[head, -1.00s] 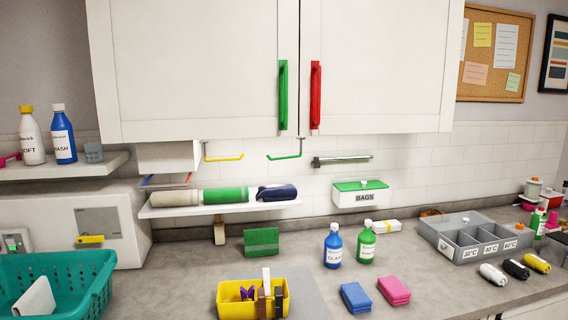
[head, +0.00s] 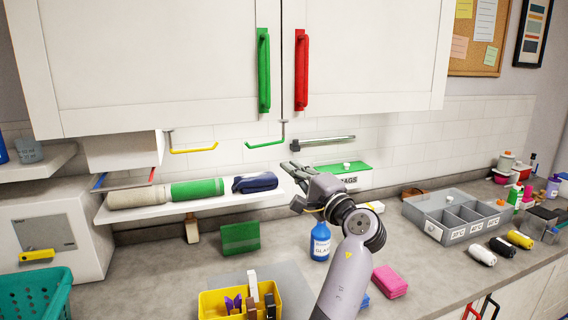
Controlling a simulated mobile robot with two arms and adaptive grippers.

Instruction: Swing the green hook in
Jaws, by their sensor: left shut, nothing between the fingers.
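The green hook (head: 265,144) hangs on a thin grey stem under the wall cabinet, below the green door handle. Its green bar points to the left and is swung outward from the stem. A matching yellow hook (head: 194,150) hangs to its left. My left gripper (head: 289,168) is raised in front of the counter, just below and to the right of the green hook. Its fingers are shut and empty, and they look apart from the hook. My right gripper is not in view.
The cabinet's underside lies just above the hooks. A shelf (head: 121,214) with rolled towels is below left. A steel rail (head: 322,140) is to the right. A blue bottle (head: 320,243), a yellow caddy (head: 207,302) and a grey divided box (head: 411,209) stand on the counter.

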